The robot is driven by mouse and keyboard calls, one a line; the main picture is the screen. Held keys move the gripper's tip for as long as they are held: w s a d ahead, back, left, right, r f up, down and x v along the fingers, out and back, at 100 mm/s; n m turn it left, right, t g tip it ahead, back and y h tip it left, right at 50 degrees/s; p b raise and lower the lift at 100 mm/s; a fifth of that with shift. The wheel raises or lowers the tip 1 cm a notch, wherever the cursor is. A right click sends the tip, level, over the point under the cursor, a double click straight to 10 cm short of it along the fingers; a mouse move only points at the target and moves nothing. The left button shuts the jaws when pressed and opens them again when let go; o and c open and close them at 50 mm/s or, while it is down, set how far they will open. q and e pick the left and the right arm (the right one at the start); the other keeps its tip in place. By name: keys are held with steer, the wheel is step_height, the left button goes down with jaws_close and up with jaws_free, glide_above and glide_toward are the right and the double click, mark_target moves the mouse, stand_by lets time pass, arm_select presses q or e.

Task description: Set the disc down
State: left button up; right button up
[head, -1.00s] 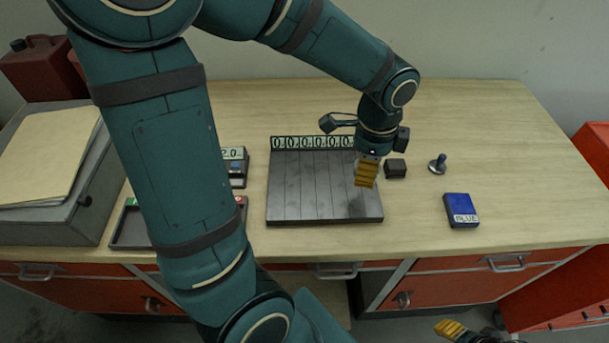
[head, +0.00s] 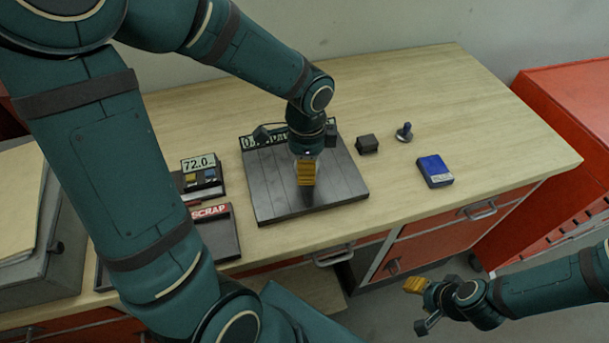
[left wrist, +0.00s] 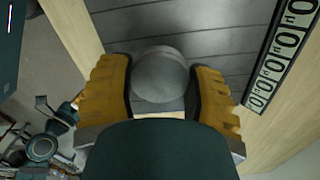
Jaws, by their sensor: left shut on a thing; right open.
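A grey metal disc (left wrist: 160,76) sits between the yellow fingers of my left gripper (left wrist: 163,90) in the left wrist view. The gripper is shut on it. In the head view my left gripper (head: 306,184) points down over the dark slatted plate (head: 270,198), and the disc is hidden by the fingers. I cannot tell whether the disc touches the plate. My right gripper (head: 428,300) is open and empty, in front of the bench and below its top.
A row of number displays (left wrist: 284,50) runs along the plate's back edge. A scale reading 72.0 (head: 198,172) and a SCRAP tray (head: 222,228) stand left. A black block (head: 367,144), a small knob (head: 404,132) and a blue box (head: 435,171) lie right. The bench's right end is clear.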

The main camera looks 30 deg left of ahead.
arm_select(q)
steer(key=shift+s+f, duration=0.1)
steer(key=shift+f, duration=0.5)
steer(key=shift+f+b, duration=0.45)
steer(key=shift+f, duration=1)
steer(key=shift+f, duration=0.1)
steer(key=o, duration=1.3)
steer(key=shift+c, duration=0.2)
